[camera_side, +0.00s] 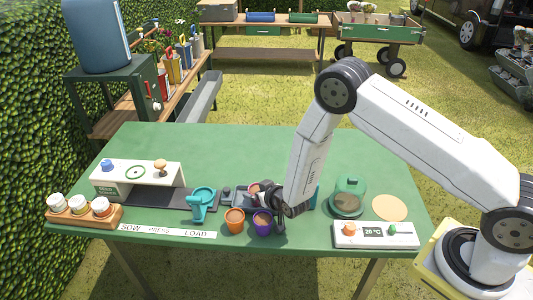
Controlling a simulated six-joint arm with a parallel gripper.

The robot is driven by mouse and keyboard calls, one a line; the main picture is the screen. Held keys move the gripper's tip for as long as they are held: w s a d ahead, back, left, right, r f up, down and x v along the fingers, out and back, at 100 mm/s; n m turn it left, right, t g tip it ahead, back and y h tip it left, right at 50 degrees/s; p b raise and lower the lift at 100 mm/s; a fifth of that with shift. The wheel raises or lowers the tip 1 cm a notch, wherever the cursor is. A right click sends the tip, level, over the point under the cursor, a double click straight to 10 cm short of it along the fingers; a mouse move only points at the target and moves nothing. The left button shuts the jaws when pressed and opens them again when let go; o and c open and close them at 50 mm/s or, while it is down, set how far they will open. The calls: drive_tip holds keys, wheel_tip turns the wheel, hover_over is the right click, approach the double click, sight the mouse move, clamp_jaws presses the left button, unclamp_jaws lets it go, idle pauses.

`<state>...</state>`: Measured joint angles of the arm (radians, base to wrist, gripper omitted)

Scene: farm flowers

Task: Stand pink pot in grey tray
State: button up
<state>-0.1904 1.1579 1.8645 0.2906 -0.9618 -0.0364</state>
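My gripper (274,203) is low over the front middle of the table, dark and seen from the side. Its fingers overlap the area just behind the purple pot, and I cannot tell whether they are open or shut. A small pinkish pot rim (254,187) shows just left of the gripper, mostly hidden; I cannot tell if the gripper touches it. A dark grey tray-like piece (240,198) lies around and left of that rim, partly covered by the gripper.
An orange pot (235,221) and a purple pot (263,223), both with brown fill, stand in front. A teal press (203,201) is left, a green dome (348,190) and white temperature box (375,236) right. The back of the green table (230,150) is clear.

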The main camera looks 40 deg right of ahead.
drive_tip(key=shift+f, duration=0.4)
drive_tip(key=shift+r, duration=0.5)
drive_tip(key=v, duration=1.2)
drive_tip(key=shift+w+r, duration=0.1)
drive_tip(key=shift+r, duration=0.05)
drive_tip(key=s+d+r+g, duration=0.3)
drive_tip(key=s+r+g, duration=0.2)
drive_tip(key=s+r, duration=0.1)
drive_tip(key=s+d+r+n+g+y, duration=0.1)
drive_tip(key=s+d+r+g, duration=0.2)
drive_tip(key=s+r, duration=0.4)
drive_tip(key=shift+d+g, duration=0.3)
drive_tip(key=shift+g, duration=0.6)
idle(0.5)
